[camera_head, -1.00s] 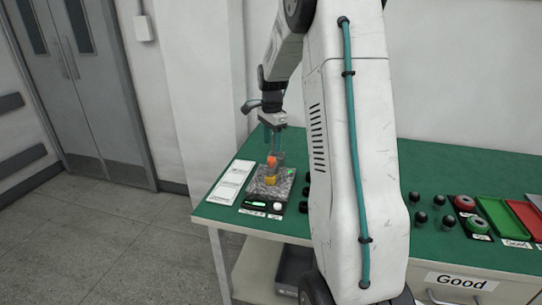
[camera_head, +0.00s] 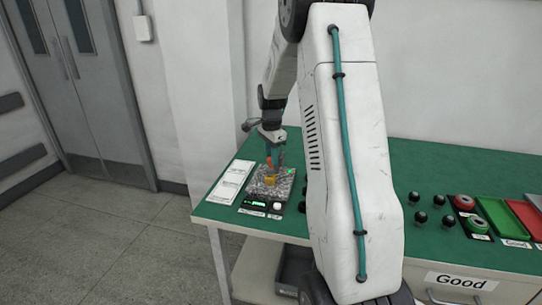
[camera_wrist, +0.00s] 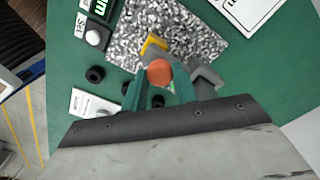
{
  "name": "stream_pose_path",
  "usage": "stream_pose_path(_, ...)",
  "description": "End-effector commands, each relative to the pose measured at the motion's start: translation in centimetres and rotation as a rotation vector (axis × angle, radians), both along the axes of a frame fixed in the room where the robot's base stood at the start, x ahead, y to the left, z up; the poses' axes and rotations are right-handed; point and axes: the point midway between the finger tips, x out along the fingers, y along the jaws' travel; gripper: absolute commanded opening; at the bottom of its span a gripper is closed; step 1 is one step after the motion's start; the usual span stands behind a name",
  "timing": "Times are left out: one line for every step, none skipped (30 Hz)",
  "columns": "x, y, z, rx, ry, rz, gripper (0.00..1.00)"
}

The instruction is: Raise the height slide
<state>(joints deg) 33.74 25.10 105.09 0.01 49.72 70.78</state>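The height gauge stands on the table at the left end. Its speckled granite base (camera_head: 284,184) carries a grey upright and a yellow part (camera_head: 269,181), also seen in the wrist view (camera_wrist: 153,46). An orange-red knob (camera_wrist: 159,72) shows between the teal fingers of my gripper (camera_wrist: 158,84) in the wrist view. The fingers (camera_head: 275,157) reach down over the gauge in the head view. They stand apart on either side of the knob; contact is not clear. The slide itself is mostly hidden by the gripper.
A small display with green digits (camera_head: 254,205) and a white button (camera_head: 277,207) sit in front of the base. White sheets (camera_head: 229,184) lie to its left.

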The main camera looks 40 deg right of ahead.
Motion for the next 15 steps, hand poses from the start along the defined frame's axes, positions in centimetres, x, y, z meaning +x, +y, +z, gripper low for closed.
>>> stream_pose_path(-0.1,0.0,0.2,0.001,0.002,0.000,0.00)
stream_pose_path(-0.1,0.0,0.4,0.000,0.001,0.000,0.00)
stream_pose_path(0.0,0.0,0.9,0.000,0.000,0.000,0.00)
stream_pose_path(0.0,0.0,1.3,0.000,0.000,0.000,0.00)
stream_pose_path(0.0,0.0,1.7,0.000,0.000,0.000,0.00)
stream_pose_path(-0.1,0.0,2.3,0.000,0.000,0.000,0.00)
stream_pose_path(-0.1,0.0,2.6,0.000,0.001,0.000,0.00)
stream_pose_path(-0.1,0.0,2.8,0.001,0.002,0.000,0.00)
stream_pose_path(-0.1,0.0,2.9,0.002,0.003,0.000,0.00)
stream_pose_path(-0.1,0.0,2.9,0.002,0.004,0.000,0.00)
stream_pose_path(-0.2,0.0,2.9,0.002,0.004,0.000,0.00)
stream_pose_path(-0.2,0.0,2.9,0.002,0.004,0.000,0.00)
stream_pose_path(-0.2,0.0,2.8,0.002,0.005,0.000,0.00)
stream_pose_path(-0.2,0.0,2.8,0.002,0.005,0.000,0.00)
stream_pose_path(-0.2,0.0,2.8,0.002,0.005,0.000,0.00)
